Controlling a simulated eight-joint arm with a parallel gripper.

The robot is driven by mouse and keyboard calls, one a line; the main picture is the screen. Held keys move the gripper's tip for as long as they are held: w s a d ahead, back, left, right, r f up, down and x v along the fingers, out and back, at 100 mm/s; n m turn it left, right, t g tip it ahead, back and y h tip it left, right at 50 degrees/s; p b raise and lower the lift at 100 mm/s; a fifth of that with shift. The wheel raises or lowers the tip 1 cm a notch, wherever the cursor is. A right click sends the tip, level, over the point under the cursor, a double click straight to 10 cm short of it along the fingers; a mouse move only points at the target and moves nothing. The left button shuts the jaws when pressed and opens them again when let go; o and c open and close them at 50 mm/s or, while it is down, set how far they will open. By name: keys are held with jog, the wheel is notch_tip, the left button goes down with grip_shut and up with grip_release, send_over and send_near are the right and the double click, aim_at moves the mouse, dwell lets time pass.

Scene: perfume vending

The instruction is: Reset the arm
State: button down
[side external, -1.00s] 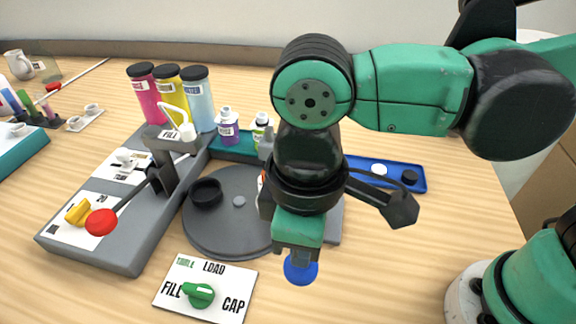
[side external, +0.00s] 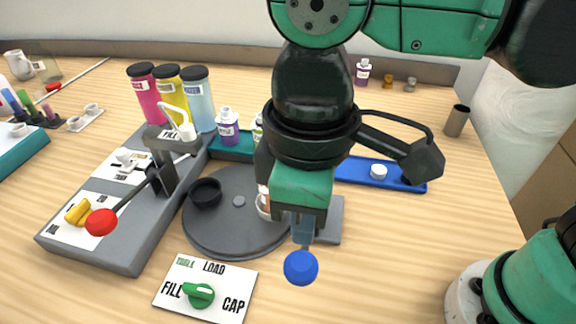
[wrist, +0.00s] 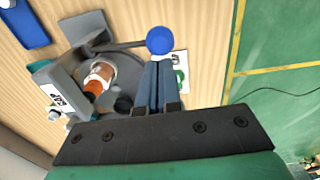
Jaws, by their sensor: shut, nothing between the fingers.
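My gripper (side external: 303,238) is shut and empty, pointing down just above the blue ball knob (side external: 301,267) in the side view. In the wrist view my gripper (wrist: 157,68) has its fingers together, close to the blue knob (wrist: 160,40), which sits on a dark lever. I cannot tell whether they touch. A bottle (side external: 264,202) stands on the grey turntable (side external: 225,235), partly hidden behind my gripper. In the wrist view the bottle (wrist: 103,73) looks orange-brown.
The grey filling station (side external: 125,250) with a red-knobbed lever (side external: 101,222) stands left. A dial plate (side external: 235,283) with a green knob lies in front. Pink, yellow and blue cylinders (side external: 200,105) stand behind. A blue tray (side external: 352,172) lies right.

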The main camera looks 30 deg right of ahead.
jog(key=shift+d, duration=0.1)
jog(key=w+d+f+m+t, duration=0.2)
jog(key=w+d+m+t, duration=0.1)
jog(key=d, duration=0.7)
jog(key=w+d+f+m+t, duration=0.2)
jog(key=w+d+m+t, duration=0.2)
jog(key=d, duration=0.7)
jog(key=shift+w+m, duration=0.5)
jog(key=shift+m, duration=0.5)
jog(key=shift+a, duration=0.1)
